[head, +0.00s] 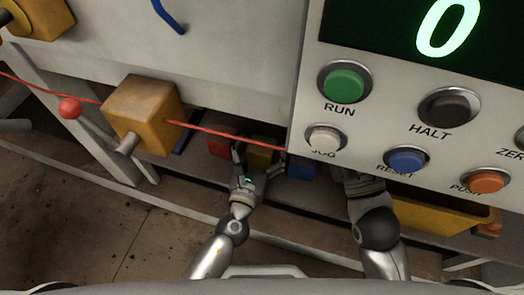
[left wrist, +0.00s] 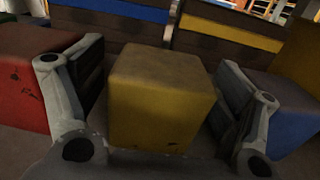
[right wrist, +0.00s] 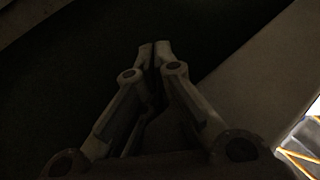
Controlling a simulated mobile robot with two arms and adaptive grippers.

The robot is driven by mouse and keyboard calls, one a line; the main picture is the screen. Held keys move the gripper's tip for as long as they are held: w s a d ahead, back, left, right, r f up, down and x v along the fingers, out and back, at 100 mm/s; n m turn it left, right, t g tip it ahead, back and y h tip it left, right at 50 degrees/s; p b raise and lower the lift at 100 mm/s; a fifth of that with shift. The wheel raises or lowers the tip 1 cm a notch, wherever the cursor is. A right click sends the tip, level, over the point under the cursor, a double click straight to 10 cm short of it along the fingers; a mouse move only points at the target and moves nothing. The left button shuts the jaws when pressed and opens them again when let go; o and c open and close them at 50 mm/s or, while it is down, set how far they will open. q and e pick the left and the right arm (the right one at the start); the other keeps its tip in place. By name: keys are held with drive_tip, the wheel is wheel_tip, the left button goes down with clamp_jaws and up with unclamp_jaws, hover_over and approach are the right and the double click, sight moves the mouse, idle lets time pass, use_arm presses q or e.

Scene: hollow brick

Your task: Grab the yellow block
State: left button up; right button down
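The yellow block (left wrist: 160,100) stands between the two open fingers of my left gripper (left wrist: 160,105) in the left wrist view, with a visible gap on each side. In the head view the yellow block (head: 259,158) sits on a low shelf, and my left gripper (head: 258,165) reaches it from the front. A red block (left wrist: 25,75) is left of the gripper and a blue block (left wrist: 285,110) is right of it. My right gripper (right wrist: 154,50) is dark in its own wrist view, with its fingertips together and nothing seen between them. In the head view its fingers are hidden behind the control panel.
A control panel (head: 405,120) with several buttons overhangs the shelf at right. A red cord (head: 225,135) runs across above the blocks, past a larger orange-yellow cube (head: 142,112). A yellow bin (head: 440,208) is at lower right. Open floor (head: 90,235) lies at left.

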use_arm(q)
drive_tip(key=c, duration=1.2)
drive_tip(key=shift+o, duration=0.2)
drive_tip(key=shift+r, duration=0.1)
